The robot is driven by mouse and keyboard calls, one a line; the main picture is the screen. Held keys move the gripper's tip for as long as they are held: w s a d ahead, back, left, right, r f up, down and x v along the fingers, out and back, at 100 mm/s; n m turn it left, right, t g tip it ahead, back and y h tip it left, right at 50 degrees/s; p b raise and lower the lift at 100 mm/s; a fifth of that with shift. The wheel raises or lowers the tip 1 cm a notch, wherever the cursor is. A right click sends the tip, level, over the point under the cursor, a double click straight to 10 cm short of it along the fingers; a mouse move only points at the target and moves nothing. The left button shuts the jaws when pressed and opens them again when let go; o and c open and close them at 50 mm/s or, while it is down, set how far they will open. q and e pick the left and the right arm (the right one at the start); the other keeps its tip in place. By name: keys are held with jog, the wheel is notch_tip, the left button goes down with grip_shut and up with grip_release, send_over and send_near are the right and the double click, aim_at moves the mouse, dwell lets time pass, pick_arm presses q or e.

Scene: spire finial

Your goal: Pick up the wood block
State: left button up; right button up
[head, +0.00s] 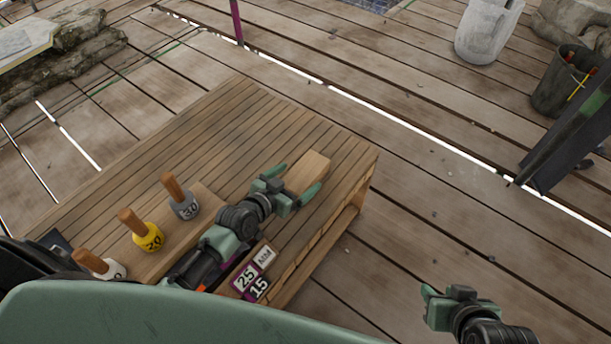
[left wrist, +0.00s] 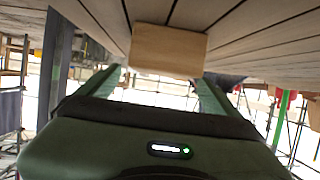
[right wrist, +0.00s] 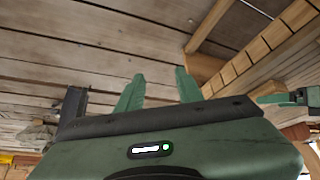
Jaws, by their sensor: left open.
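The wood block (head: 308,172) is a pale rectangular piece near the far right end of the slatted wooden bench (head: 215,125). My left gripper (head: 294,183) is open, with one finger on each side of the block's near part. In the left wrist view the block (left wrist: 168,50) sits between the two spread fingers (left wrist: 160,75), with gaps showing at both sides. Whether either finger touches it I cannot tell. My right gripper (head: 440,292) is away from the bench, above the deck at lower right. Its fingers (right wrist: 160,72) stand apart with nothing between them.
Weights with wooden handles, grey (head: 184,206), yellow (head: 148,236) and white (head: 104,267), stand on the bench left of my left arm. Number cards (head: 252,278) lie at its near edge. A white bucket (head: 486,30) and dark bucket (head: 563,85) stand on the deck.

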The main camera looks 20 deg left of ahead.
aim_at(304, 172)
pick_arm(q)
jog(key=b+x, duration=0.2)
jog(key=x, duration=0.2)
jog(key=shift+w+f, duration=0.2)
jog(key=shift+w, duration=0.2)
pick_arm(e)
jog(key=w+a+r+t+y, duration=0.1)
jog(key=w+a+r+t, duration=0.2)
jog(key=w+r+t, duration=0.2)
jog(key=w+r, duration=0.1)
jog(key=w, duration=0.2)
jog(key=shift+w+r+t+y, duration=0.2)
jog(key=shift+w+t+y, duration=0.1)
pick_arm(q)
jog(key=shift+c, duration=0.3)
jog(key=c, duration=1.5)
jog(key=shift+w, duration=0.1)
jog(key=shift+c, duration=0.7)
jog(key=shift+r, duration=0.1)
